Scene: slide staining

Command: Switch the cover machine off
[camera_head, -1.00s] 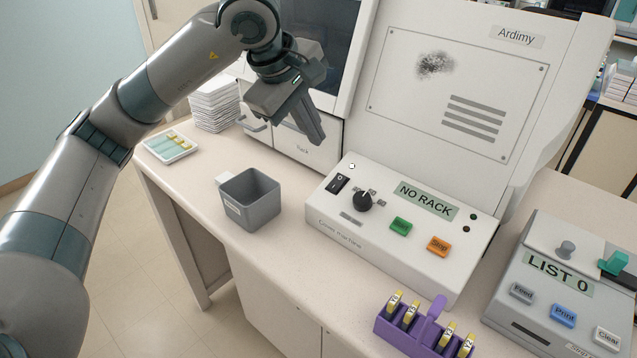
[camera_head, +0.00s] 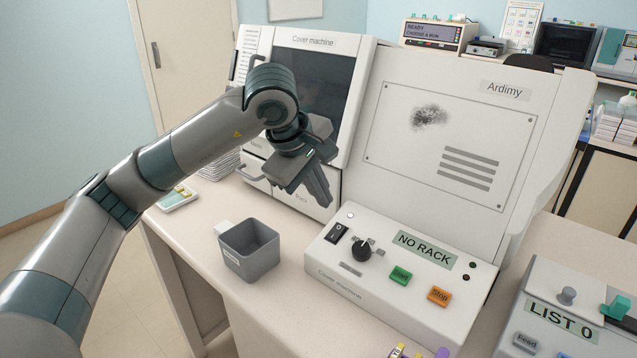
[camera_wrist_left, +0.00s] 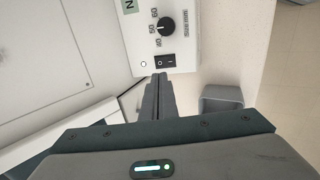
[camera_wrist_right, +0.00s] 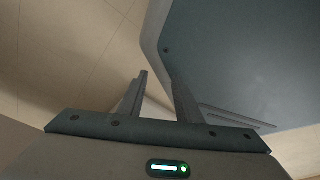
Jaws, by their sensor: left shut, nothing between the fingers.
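The cover machine's control box (camera_head: 390,280) stands on the bench, with a "NO RACK" display (camera_head: 424,249), a black rocker switch (camera_head: 336,232), a dark knob (camera_head: 362,249), a green button (camera_head: 400,275) and an orange Stop button (camera_head: 439,295). The rocker also shows in the left wrist view (camera_wrist_left: 165,61). My left gripper (camera_head: 323,199) is shut and empty, fingers pointing down, above and behind the rocker and apart from it. My right gripper (camera_wrist_right: 160,85) shows only in its own wrist view, open and empty, away from the control box.
A grey open bin (camera_head: 249,252) stands left of the control box. The cover machine's cabinet (camera_head: 308,110) is behind my left gripper. A slide tray (camera_head: 178,197) lies at the far left. A grey device with "LIST 0" (camera_head: 561,320) stands at the right.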

